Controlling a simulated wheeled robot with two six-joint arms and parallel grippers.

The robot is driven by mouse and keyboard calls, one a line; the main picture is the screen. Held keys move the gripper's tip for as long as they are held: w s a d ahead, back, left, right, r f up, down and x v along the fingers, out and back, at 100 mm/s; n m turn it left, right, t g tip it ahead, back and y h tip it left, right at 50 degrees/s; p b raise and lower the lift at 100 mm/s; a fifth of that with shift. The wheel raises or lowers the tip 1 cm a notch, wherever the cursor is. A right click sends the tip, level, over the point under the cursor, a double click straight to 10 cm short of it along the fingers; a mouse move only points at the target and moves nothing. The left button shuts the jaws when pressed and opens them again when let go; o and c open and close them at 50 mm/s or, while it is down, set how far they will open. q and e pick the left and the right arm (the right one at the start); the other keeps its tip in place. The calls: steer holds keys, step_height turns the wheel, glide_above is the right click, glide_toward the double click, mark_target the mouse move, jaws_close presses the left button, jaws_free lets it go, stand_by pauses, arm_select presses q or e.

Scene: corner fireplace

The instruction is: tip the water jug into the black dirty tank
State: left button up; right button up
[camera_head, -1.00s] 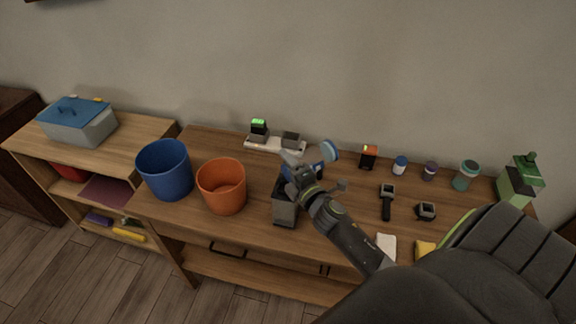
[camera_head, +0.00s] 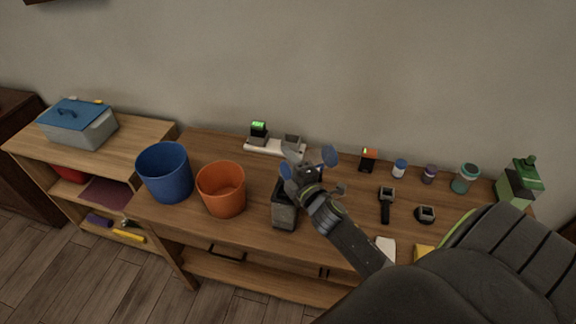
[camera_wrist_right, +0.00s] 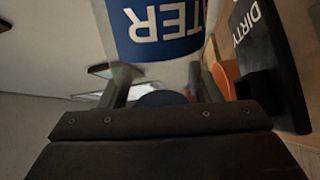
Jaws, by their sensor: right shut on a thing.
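The water jug shows in the right wrist view as a pale body with a blue "WATER" label (camera_wrist_right: 165,32), its letters upside down. My right gripper (camera_wrist_right: 163,78) is shut on the jug, with a finger to either side. In the head view the gripper (camera_head: 308,182) hides most of the jug; a blue round part (camera_head: 331,158) shows past it. The black dirty tank (camera_head: 285,216) stands upright on the bench just below and left of the gripper. Its "DIRTY" lettering (camera_wrist_right: 250,28) shows at the right of the wrist view. I cannot see any water flow. My left gripper is out of view.
An orange bucket (camera_head: 221,190) and a blue bucket (camera_head: 165,172) stand left of the tank. A white strip with chargers (camera_head: 275,148) lies behind. The bench between is partly clear.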

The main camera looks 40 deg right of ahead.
steer(key=shift+r+m, duration=0.65)
steer(key=shift+m, duration=0.35)
steer(key=shift+r+m+p, duration=0.3)
steer(key=shift+r+m, duration=0.1)
steer(key=shift+m, duration=0.1)
steer(key=r+m, duration=0.1)
steer(key=m, duration=0.1)
steer(key=r+m+p, duration=0.1)
steer(key=r, duration=0.1)
steer(key=r+m, duration=0.2)
steer(key=shift+a+r+m, duration=0.15)
steer(key=shift+a+m, duration=0.15)
steer(key=r+m+p, duration=0.2)
steer(key=m, duration=0.1)
steer(key=r+m+p, duration=0.1)
steer(key=shift+a+r+m, duration=0.35)
steer(key=shift+m, duration=0.05)
steer(key=r+m+p, duration=0.1)
steer(key=m, duration=0.2)
steer(key=shift+w+a+r+p, duration=0.1)
steer(key=shift+a+r+p, duration=0.1)
steer(key=shift+r+p, duration=0.2)
steer(key=shift+a, duration=0.1)
